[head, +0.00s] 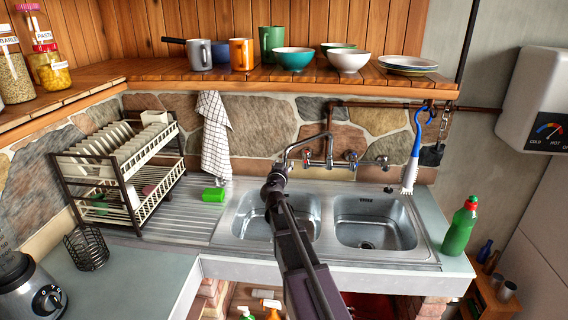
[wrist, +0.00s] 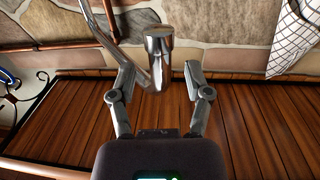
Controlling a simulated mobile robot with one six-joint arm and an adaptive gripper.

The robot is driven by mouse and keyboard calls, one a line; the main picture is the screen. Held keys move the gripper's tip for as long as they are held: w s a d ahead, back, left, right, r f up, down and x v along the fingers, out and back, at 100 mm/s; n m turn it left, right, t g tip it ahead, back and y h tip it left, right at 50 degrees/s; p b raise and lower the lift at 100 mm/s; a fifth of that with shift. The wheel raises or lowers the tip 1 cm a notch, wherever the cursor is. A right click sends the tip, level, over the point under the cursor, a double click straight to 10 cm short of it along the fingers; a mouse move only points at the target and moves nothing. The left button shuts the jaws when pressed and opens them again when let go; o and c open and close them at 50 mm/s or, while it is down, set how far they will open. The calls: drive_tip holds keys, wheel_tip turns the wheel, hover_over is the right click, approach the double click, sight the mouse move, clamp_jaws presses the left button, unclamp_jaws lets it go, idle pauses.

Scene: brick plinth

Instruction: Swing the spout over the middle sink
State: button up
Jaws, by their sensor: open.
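The chrome spout (head: 304,139) of the wall tap reaches left and forward from the tap body, its end over the back of the left basin (head: 252,222). The right basin (head: 372,232) is empty of the spout. I see two basins and cannot tell which is called the middle sink. My gripper (head: 276,176) is at the spout's end, partly hiding it in the head view. In the wrist view, the spout's thick end (wrist: 158,62) stands between the two open fingers of my gripper (wrist: 161,84). A gap shows on the right; contact on the left is unclear.
A wooden shelf (head: 270,75) with mugs and bowls overhangs the tap. A dish rack (head: 125,165) and green sponge (head: 213,195) are at left. A brush (head: 413,160) hangs at right above a green bottle (head: 461,228). Space above the right basin is clear.

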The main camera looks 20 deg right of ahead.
drive_tip(key=v, duration=0.9)
drive_tip(key=shift+s, duration=0.4)
drive_tip(key=shift+a, duration=0.2)
